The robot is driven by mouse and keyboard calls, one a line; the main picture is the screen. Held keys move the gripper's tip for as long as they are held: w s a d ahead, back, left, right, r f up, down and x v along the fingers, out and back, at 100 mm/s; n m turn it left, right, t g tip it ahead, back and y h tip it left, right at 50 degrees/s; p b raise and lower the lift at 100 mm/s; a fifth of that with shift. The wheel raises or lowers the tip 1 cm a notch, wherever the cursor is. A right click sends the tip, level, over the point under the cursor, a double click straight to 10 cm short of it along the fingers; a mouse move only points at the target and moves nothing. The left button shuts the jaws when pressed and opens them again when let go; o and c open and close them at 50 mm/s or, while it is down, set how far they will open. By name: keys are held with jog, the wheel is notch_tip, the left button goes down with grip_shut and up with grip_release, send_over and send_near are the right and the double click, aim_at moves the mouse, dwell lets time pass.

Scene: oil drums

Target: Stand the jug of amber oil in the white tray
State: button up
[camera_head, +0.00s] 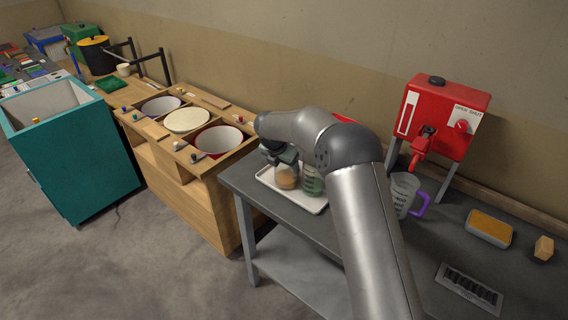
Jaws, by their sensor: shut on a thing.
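The jug of amber oil (287,178) is a clear vessel with amber-brown contents. It appears upright within the outline of the white tray (314,210) on the grey table. I cannot tell whether its base touches the tray. My gripper (284,158) is at the top of this jug and shut on it; its fingertips are partly hidden by my arm. A jug with green contents (312,182) stands in the tray just to the right, close beside the amber one. My arm hides part of the tray's right side.
A clear jug with a purple handle (402,192) stands below the red dispenser (440,118). Right of it are an amber-filled dish (489,228), a small block (543,247) and a slotted grey plate (470,287). A wooden bench with round drums (187,121) adjoins at left.

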jog(key=shift+f, duration=0.1)
jog(key=o, duration=0.8)
jog(key=shift+r, duration=0.2)
jog(key=b+v, duration=0.1)
jog(key=v, duration=1.1)
jog(key=shift+b, duration=0.4)
jog(key=s+d+r+m+g, duration=0.1)
jog(key=s+d+r+m, duration=0.1)
jog(key=s+d+m, duration=0.8)
jog(key=s+d+r+m+g, duration=0.1)
jog(key=s+d+r+m, duration=0.1)
jog(key=s+d+m, duration=0.7)
jog(key=s+d+f+m+y, duration=0.1)
jog(key=s+m, duration=0.4)
jog(key=s, duration=0.6)
jog(key=s+d+f+m+g+y, duration=0.1)
jog(key=s+d+f+m, duration=0.2)
jog(key=s+m, duration=0.3)
jog(key=s+f, duration=0.1)
jog(key=s, duration=0.3)
jog(key=shift+s+d+f+m, duration=0.2)
jog(key=shift+s+f+m, duration=0.1)
jog(key=shift+s+f, duration=0.1)
